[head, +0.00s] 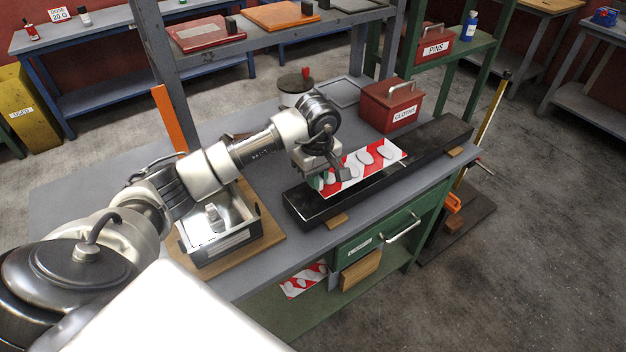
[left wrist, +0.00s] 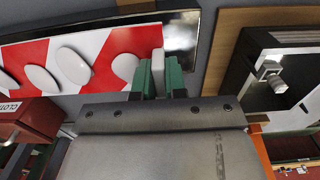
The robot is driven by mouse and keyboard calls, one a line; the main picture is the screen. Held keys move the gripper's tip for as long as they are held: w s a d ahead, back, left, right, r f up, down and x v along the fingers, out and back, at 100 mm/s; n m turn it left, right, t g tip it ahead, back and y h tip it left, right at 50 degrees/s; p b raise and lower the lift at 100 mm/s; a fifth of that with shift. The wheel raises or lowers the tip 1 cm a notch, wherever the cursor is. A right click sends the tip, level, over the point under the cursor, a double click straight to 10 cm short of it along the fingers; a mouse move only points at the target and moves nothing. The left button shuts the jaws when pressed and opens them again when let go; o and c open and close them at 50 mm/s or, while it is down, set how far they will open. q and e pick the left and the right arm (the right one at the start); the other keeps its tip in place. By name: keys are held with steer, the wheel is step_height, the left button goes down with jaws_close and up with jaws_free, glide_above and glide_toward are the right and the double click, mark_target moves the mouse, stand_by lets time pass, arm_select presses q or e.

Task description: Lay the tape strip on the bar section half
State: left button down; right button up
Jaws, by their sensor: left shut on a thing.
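The tape strip (head: 366,163) is a flat red-and-white striped piece with several white oval pads on it. My left gripper (head: 328,181) is shut on its near-left end; in the left wrist view the green fingers (left wrist: 160,76) pinch that end of the strip (left wrist: 105,62). The bar section half (head: 432,147) is a long black bar lying along the bench. The strip is over the bar's middle and covers part of it; I cannot tell if they touch. The bar's glossy end (left wrist: 183,32) shows beyond the strip in the left wrist view. My right gripper is not in view.
A red CLOTHS box (head: 390,105) stands behind the bar. A metal tray on a wooden board (head: 262,240) is left of the bar. Small wooden blocks (head: 338,221) sit at the bar's front side. A grey shelf post (head: 158,60) rises behind my arm. Another striped piece (head: 303,281) lies on the lower shelf.

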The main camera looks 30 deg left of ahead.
mark_target(311, 197)
arm_select(q)
steer(key=shift+w+a+f, duration=0.25)
steer(key=shift+a+f, duration=0.05)
steer(key=shift+a, duration=0.25)
steer(key=shift+w+a+f, duration=0.15)
steer(key=shift+a+f, duration=0.2)
steer(key=shift+f, duration=0.05)
step_height(311, 197, down, 3)
steer(key=shift+f+p, duration=0.1)
steer(key=shift+p, duration=0.9)
steer(key=shift+f, duration=0.3)
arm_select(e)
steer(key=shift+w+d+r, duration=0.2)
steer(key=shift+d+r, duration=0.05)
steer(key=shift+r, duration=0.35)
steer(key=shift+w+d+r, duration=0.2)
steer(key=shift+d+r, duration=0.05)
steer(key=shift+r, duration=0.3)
arm_select(q)
steer(key=shift+f, duration=0.1)
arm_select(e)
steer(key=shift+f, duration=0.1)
arm_select(q)
steer(key=shift+f+b, duration=0.15)
steer(key=shift+b, duration=0.15)
steer(key=c, duration=1.2)
jaws_free()
steer(key=shift+o, duration=0.2)
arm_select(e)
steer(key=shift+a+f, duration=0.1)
